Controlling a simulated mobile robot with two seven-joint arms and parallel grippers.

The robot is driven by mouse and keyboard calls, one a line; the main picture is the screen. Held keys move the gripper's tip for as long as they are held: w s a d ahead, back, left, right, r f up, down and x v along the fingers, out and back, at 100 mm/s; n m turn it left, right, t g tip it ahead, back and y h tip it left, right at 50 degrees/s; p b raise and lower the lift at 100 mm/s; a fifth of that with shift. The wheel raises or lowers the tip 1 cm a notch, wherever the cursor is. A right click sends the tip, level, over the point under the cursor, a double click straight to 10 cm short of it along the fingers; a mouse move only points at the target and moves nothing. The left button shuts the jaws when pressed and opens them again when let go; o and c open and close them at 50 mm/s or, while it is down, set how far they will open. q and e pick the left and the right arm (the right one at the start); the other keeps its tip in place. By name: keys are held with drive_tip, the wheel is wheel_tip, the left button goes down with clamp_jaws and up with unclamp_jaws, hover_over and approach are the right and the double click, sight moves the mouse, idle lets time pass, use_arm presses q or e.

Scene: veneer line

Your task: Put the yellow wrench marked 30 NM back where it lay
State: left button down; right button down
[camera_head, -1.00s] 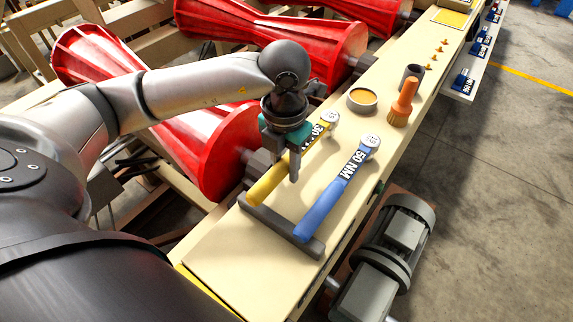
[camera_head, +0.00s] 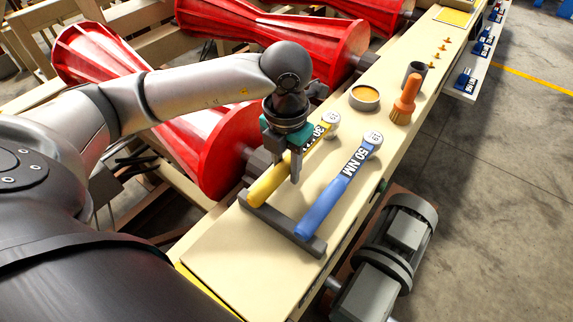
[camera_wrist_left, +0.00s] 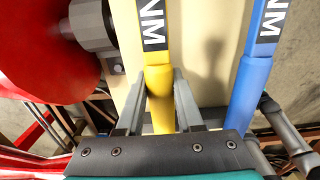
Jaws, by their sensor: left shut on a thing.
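The yellow wrench (camera_head: 264,188) marked 30 lies lengthwise above or on the cream ledge, its round head toward the far end. My left gripper (camera_head: 287,170) is shut on its handle; in the left wrist view the fingers (camera_wrist_left: 160,80) flank the yellow handle (camera_wrist_left: 160,90). The handle's end is by the left end of a dark grey rest bar (camera_head: 283,229); I cannot tell whether it touches. The blue wrench (camera_head: 325,202) marked 50 NM lies parallel on the right, its handle over the bar's right end. The fingers partly hide the yellow handle. My right gripper is not in view.
Red ribbed rollers (camera_head: 190,130) border the ledge on the left. A grey motor (camera_head: 398,245) sits below on the right. The near ledge is bare.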

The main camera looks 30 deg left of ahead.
use_arm(q)
drive_tip(key=shift+c, duration=2.4)
unclamp_jaws()
drive_tip(key=shift+r+p, duration=2.85)
drive_tip(key=shift+r, duration=1.25)
drive_tip(key=shift+d+f, duration=0.1)
